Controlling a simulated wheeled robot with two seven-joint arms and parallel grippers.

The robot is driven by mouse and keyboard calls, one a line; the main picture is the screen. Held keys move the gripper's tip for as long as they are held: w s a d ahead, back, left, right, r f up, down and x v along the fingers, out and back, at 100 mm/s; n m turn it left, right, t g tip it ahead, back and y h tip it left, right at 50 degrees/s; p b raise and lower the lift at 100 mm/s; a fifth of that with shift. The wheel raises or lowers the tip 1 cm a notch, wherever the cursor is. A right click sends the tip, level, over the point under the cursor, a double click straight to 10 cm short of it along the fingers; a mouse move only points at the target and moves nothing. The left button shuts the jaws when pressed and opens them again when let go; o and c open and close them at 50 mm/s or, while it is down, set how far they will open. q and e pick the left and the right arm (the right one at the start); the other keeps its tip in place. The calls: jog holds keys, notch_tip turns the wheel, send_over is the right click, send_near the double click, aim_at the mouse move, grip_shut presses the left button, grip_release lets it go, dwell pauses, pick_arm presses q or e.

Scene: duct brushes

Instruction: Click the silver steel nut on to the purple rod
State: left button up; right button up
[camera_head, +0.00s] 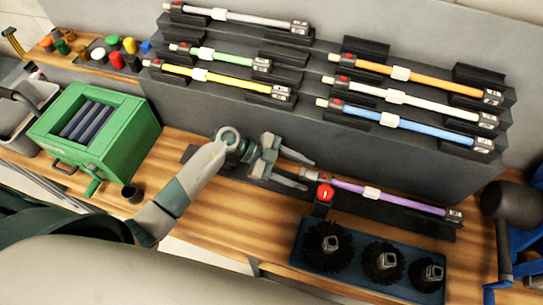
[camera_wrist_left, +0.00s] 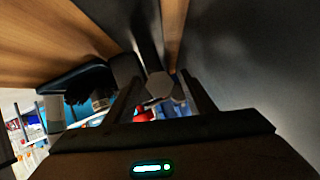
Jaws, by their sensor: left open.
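The purple rod (camera_head: 405,200) lies in a low black holder, with a white collar at its middle and a grey fitting at its right end. My left gripper (camera_head: 308,176) is open at the rod's left end, its two fingers pointing right. In the left wrist view, a grey hexagonal piece (camera_wrist_left: 158,85) shows between the fingers (camera_wrist_left: 155,92); I cannot tell whether it is the silver steel nut or the rod's end. A red-topped piece (camera_head: 325,192) stands just below the rod's left part. My right gripper is not in view.
A dark blue tray (camera_head: 300,262) holds black brushes with silver tops. Tiered black racks behind hold several coloured rods, including a blue one (camera_head: 400,122). Bare wood lies left of the tray.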

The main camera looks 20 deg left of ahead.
pick_arm(q)
jog(key=b+v, duration=0.5)
jog(key=v, duration=1.2)
jog(key=shift+a, duration=0.25)
